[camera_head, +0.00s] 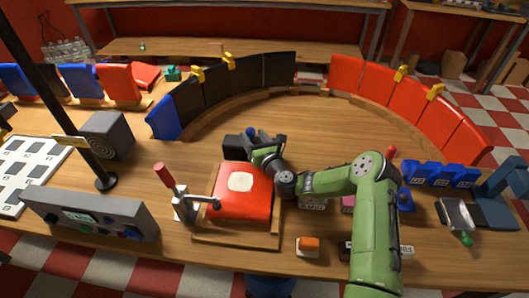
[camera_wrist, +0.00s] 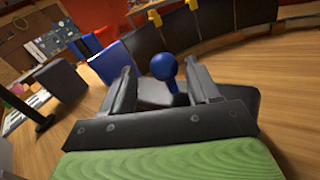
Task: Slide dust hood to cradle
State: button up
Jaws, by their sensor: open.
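A dark piece with a blue ball knob, which may be the dust hood (camera_head: 234,147), sits on the wooden table near the middle. In the wrist view its blue knob (camera_wrist: 163,66) stands up between my fingers. My gripper (camera_head: 262,151) is open, with a black finger on each side of the knob in the wrist view (camera_wrist: 160,80); I cannot tell whether either touches it. No part is clearly marked as the cradle. A wooden tray (camera_head: 236,240) holding a red padded piece with a white patch (camera_head: 240,181) lies just in front of my gripper.
Curved rows of dark panels (camera_head: 226,80) and red panels (camera_head: 400,95) ring the back of the table. A red-handled lever clamp (camera_head: 180,197) stands left of the tray. Blue blocks (camera_head: 440,174) stand right. The wood inside the ring is mostly clear.

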jog(key=b+v, duration=0.4)
jog(key=v, duration=0.7)
jog(key=shift+s+d+f, duration=0.15)
jog(key=shift+s, duration=0.2)
